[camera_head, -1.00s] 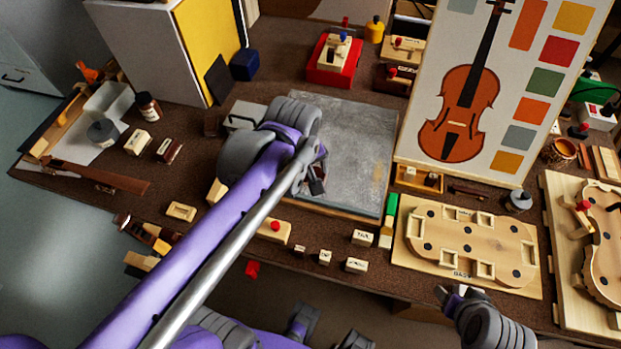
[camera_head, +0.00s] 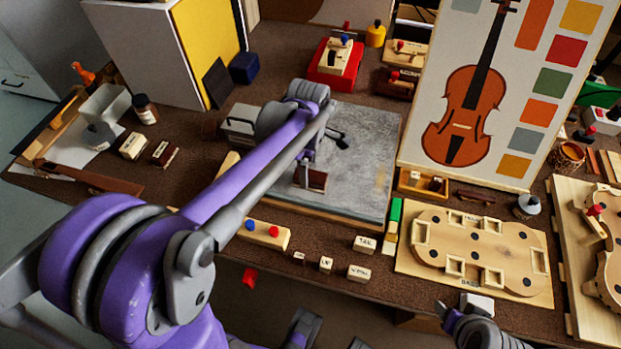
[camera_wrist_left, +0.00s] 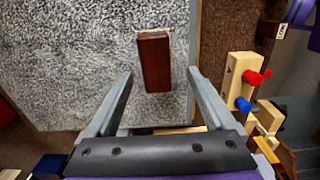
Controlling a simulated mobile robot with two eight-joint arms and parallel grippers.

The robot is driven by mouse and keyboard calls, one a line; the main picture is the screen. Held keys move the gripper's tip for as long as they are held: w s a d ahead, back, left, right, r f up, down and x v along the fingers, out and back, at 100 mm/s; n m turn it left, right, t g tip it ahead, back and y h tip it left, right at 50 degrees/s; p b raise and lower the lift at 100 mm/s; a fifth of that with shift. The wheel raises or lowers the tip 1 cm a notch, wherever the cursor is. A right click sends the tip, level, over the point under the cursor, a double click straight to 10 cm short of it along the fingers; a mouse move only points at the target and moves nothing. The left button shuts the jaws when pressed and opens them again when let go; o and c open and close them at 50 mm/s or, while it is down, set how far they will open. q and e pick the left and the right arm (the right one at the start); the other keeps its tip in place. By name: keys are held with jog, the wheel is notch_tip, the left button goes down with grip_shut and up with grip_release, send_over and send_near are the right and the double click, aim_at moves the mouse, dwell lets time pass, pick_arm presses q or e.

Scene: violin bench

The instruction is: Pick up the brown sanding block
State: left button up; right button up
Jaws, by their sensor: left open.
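The brown sanding block (camera_head: 312,180) lies on the grey slab near its front edge, partly hidden by my arm in the head view. In the left wrist view the block (camera_wrist_left: 155,62) is dark red-brown with a pale far edge. My left gripper (camera_head: 319,160) is above the slab at the block. In the left wrist view its two fingers (camera_wrist_left: 159,76) are spread, one on each side of the block, with clear gaps. It holds nothing. My right gripper (camera_head: 456,312) is at the bottom right, by the bench front; its jaws are too small to judge.
The grey slab (camera_head: 365,155) has free room right of the block. A wooden piece with red and blue knobs (camera_head: 263,234) lies before the slab. Small labelled blocks (camera_head: 358,273) and a violin-shaped mould board (camera_head: 480,250) stand to the right. A violin panel (camera_head: 475,110) rises behind.

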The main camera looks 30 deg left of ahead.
aim_at(311, 175)
pick_arm(q)
jog(key=f, duration=0.4)
jog(key=shift+w+d+f, duration=0.1)
jog(key=shift+w+f, duration=0.05)
jog(key=shift+w, duration=0.15)
grip_shut()
